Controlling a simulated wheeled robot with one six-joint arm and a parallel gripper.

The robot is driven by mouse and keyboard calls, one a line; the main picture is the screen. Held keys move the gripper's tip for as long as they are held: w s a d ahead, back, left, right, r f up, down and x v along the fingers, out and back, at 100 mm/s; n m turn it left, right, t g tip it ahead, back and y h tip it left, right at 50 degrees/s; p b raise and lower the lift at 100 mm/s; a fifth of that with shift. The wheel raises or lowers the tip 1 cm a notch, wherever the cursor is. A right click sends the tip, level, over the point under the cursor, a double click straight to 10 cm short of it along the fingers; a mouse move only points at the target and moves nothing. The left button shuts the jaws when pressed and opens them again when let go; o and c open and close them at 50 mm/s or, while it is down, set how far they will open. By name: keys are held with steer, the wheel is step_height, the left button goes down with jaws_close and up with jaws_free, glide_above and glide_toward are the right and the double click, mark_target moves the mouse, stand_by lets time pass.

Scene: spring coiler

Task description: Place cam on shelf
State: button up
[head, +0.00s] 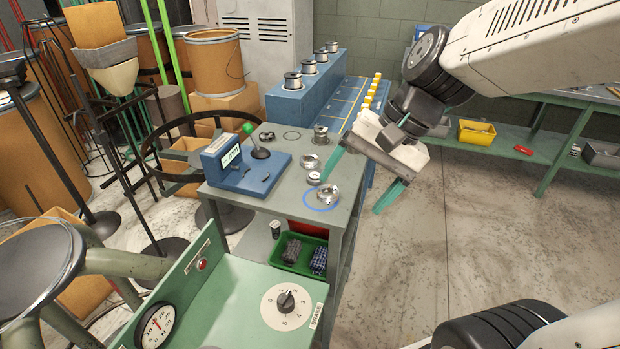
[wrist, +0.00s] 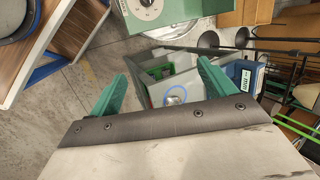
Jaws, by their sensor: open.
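Several silver metal parts sit on the grey workbench (head: 285,195). One round silver part (head: 327,194) lies inside a blue ring marking near the front right corner; it also shows in the wrist view (wrist: 175,98). Others are a small disc (head: 314,178), a flanged part (head: 309,162) and a part farther back (head: 320,134). I cannot tell which is the cam. My gripper (head: 362,182) is open and empty, its green fingers spread above and right of the bench edge. Under the benchtop, a lower shelf holds a green tray (head: 289,262) with dark patterned items.
A blue press-like device (head: 240,172) with a green-knobbed lever stands on the bench. A green control panel (head: 255,305) stands in front. Open floor (head: 470,230) lies to the right.

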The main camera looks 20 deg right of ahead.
steer(key=w+f+m+t+y, duration=0.1)
steer(key=w+f+m+y, duration=0.1)
steer(key=w+m, duration=0.45)
steer(key=m+t, duration=0.6)
steer(key=m, duration=0.8)
glide_toward(315, 173)
steer(key=shift+w+a+r, duration=0.2)
steer(key=shift+w+a, duration=0.05)
steer(key=shift+a, duration=0.15)
steer(key=x, duration=0.8)
steer(key=shift+s+d+f, duration=0.15)
steer(key=shift+d+f, duration=0.2)
steer(key=shift+f, duration=0.05)
steer(key=c, duration=1.3)
steer(key=shift+r, duration=0.1)
